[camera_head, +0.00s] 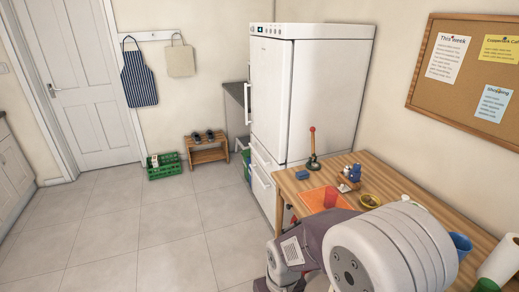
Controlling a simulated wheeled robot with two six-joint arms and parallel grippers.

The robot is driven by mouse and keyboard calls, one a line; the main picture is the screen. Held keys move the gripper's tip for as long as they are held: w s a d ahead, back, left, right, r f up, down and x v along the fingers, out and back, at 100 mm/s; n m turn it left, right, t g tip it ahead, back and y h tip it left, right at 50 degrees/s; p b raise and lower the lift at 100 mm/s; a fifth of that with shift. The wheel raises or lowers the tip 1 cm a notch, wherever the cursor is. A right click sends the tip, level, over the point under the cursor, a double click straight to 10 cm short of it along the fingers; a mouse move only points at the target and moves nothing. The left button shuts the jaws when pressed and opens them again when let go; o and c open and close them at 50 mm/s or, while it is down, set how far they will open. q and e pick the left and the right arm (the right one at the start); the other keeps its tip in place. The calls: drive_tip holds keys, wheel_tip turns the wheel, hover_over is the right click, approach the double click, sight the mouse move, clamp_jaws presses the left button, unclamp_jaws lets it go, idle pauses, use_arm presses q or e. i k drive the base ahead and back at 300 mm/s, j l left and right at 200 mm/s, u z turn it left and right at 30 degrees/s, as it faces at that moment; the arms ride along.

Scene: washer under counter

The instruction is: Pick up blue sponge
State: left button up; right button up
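A small blue block that looks like the blue sponge (302,174) lies flat on the wooden table (385,171), near its far left corner. It is small in the picture, so its texture cannot be made out. It sits just beyond an orange mat or tray (315,198) and left of a small caddy with blue and white items (349,178). Neither gripper shows in the head view. Large grey and white links of my own arm fill the lower right and hide the near part of the table.
A dark stand with a red-tipped upright (313,150) rises close behind the sponge. A red cup (331,197), yellow bowl (371,201), blue cup (460,243) and paper roll (498,262) stand on the table. A tall white fridge (305,90) adjoins it. The left floor is clear.

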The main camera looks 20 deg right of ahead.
sight(300, 175)
drive_tip(key=i+z, duration=0.25)
drive_tip(key=i, duration=0.45)
drive_tip(key=i+j+z, duration=0.2)
drive_tip(key=i, duration=0.45)
drive_tip(key=i+l+z, duration=0.1)
drive_tip(key=z, duration=0.3)
drive_tip(key=i+z, duration=0.25)
drive_tip(key=z, duration=0.15)
drive_tip(key=i+z, duration=0.2)
drive_tip(key=z, duration=0.2)
drive_tip(key=i+j+z, duration=0.1)
drive_tip(key=z, duration=0.3)
drive_tip(key=i+j+z, duration=0.15)
drive_tip(key=z, duration=0.25)
drive_tip(key=i+j+z, duration=0.1)
drive_tip(key=i+z, duration=0.2)
